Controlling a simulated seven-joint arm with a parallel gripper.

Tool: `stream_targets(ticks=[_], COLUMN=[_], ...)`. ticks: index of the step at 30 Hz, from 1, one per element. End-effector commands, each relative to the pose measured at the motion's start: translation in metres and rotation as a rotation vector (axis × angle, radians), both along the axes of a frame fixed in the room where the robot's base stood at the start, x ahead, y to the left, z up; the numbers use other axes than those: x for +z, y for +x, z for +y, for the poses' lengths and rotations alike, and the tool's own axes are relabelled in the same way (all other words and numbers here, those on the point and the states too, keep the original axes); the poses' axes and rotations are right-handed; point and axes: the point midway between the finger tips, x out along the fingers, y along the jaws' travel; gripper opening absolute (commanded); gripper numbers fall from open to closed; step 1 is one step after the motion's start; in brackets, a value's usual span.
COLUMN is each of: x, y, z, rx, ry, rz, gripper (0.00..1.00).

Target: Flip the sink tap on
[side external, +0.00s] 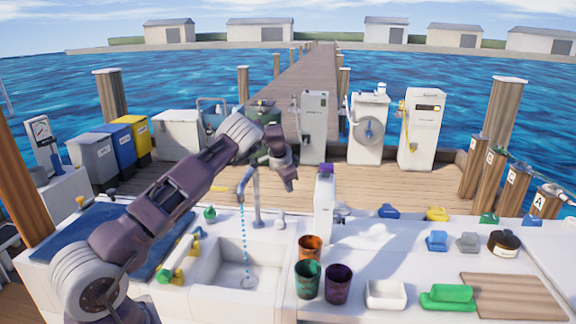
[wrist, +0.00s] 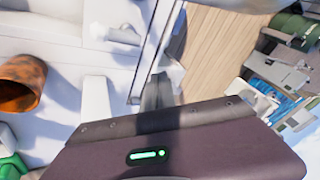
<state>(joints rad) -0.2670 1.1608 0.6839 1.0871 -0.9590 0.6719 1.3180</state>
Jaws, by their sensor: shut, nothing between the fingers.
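The sink (side external: 210,262) is a white basin set in the white counter. The grey tap (side external: 257,200) stands at its back edge, with a curved spout over the basin. A dotted blue stream (side external: 243,235) runs from the spout down to the basin floor. A small pale knob-like part (side external: 280,223) sits right of the tap's base; I cannot tell if it is the handle. My gripper (side external: 291,184) is shut and empty, above and right of the tap. In the wrist view its fingers (wrist: 157,91) are together, over the counter's edge. The tap is not clear there.
A white bottle-like post (side external: 324,210) with a purple top stands right of my gripper. Orange (side external: 310,248), green (side external: 308,279) and dark purple (side external: 338,284) cups stand right of the sink. A blue mat (side external: 85,240) lies left. Wooden deck (side external: 380,180) lies behind the counter.

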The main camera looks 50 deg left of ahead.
Motion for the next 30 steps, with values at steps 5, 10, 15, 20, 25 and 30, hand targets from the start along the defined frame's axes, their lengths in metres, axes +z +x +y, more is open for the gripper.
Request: stream_targets(ticks=[5,10,15,20,25,30], x=[-0.015,-0.013,0.004,0.021,0.031,0.034], y=[0.021,0.048,0.068,0.064,0.058,0.057], z=[0.037,0.064,0.071,0.079,0.079,0.077], rx=[-0.072,-0.179,-0.285,-0.341,-0.379,-0.388], ry=[0.296,0.66,1.033,1.31,1.464,1.499], rz=[-0.015,-0.032,-0.049,-0.051,-0.062,-0.069], gripper=[0.0,0.0,0.0,0.0,0.0,0.0])
